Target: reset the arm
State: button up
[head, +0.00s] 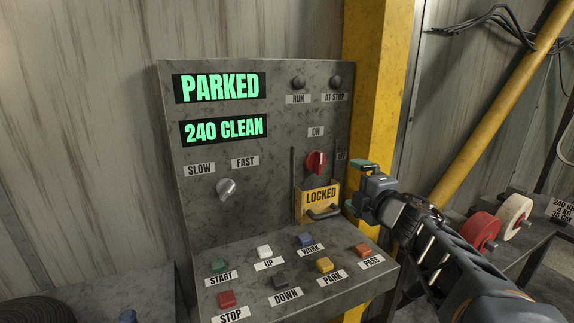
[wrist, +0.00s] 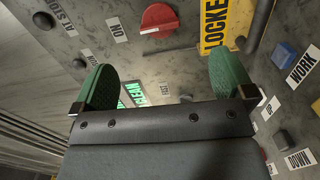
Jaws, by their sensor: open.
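My gripper (head: 356,186) is at the right edge of the control panel (head: 225,225) in the head view, its arm reaching in from the lower right. In the wrist view the two green finger pads of my gripper (wrist: 165,72) stand wide apart with nothing held between them. The red rotary switch (head: 316,163) under the ON label is to the left of the gripper; it also shows in the wrist view (wrist: 158,20) beyond the fingers. A yellow LOCKED plate (head: 319,197) with a dark handle sits below the switch. The gripper appears clear of both.
Displays read PARKED (head: 220,87) and 240 CLEAN (head: 224,129). The sloped lower face has several coloured buttons, including a red STOP button (head: 227,298). A yellow post (head: 374,100) stands behind the panel. Red (head: 481,230) and white wheels (head: 515,216) sit at right, beyond my arm.

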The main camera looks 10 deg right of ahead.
jog(key=s+d+f+m+g+h+p, duration=0.1)
jog(key=s+d+f+m+g+h, duration=0.15)
jog(key=d+f+m+h, duration=0.5)
jog(key=s+f+m+g+h+p, duration=0.25)
jog(key=s+m+g, duration=0.2)
jog(key=m, duration=0.55)
jog(key=s+a+m+g+y+p, duration=0.3)
jog(key=s+a+g+y+p, duration=0.2)
jog(key=s+a+p, duration=0.3)
jog(key=s+a+g, duration=0.1)
jog(key=s+a, duration=0.3)
jog(key=a, duration=0.1)
jog(key=shift+a+g+y+p, duration=0.15)
jog(key=shift+g+y+p, duration=0.15)
jog(key=shift+p, duration=0.05)
